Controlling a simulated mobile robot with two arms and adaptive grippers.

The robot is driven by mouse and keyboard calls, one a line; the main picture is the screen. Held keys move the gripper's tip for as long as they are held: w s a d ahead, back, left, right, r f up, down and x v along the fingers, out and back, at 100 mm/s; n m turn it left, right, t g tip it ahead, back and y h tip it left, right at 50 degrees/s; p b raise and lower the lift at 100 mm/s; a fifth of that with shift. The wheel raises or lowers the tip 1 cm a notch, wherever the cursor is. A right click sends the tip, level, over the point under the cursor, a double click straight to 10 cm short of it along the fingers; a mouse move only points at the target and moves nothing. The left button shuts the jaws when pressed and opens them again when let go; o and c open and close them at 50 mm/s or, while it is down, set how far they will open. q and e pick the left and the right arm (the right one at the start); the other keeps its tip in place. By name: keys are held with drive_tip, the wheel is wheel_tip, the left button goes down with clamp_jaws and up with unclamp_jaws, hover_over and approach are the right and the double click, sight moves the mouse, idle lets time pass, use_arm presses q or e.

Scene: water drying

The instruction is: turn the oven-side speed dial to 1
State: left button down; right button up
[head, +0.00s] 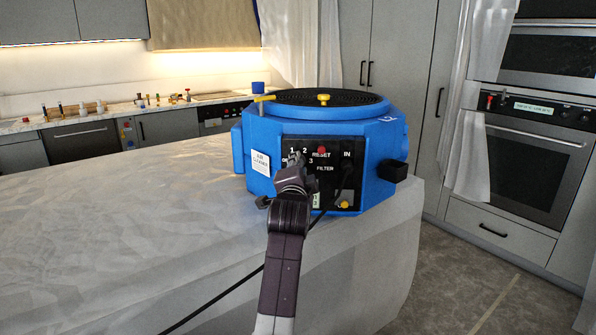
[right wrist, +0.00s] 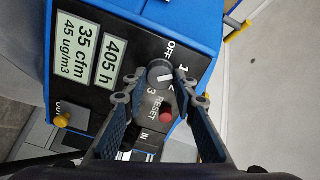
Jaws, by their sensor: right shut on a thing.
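A blue air cleaner (head: 262,150) stands on a sheet-covered counter, with a black control panel (head: 325,160) on its front. My right gripper (head: 296,163) reaches up to the panel's upper left, where it covers the dial in the head view. In the right wrist view the round grey speed dial (right wrist: 158,72) sits between the fingertips of my right gripper (right wrist: 157,82), which is shut on it. Its white mark points right in that picture, toward the printed numbers; the exact setting is hard to read. OFF, 1 and 3 are legible around it. My left gripper is not in view.
A red reset button (right wrist: 166,114) is close beside the right finger. A dark cable (head: 215,298) runs across the covered counter (head: 120,240). A wall oven (head: 535,165) stands at the right.

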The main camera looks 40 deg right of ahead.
drive_tip(key=shift+f+m, duration=0.2)
drive_tip(key=shift+m, duration=0.2)
drive_tip(key=o, duration=1.2)
drive_tip(key=shift+r, duration=0.15)
drive_tip(key=shift+c, duration=0.2)
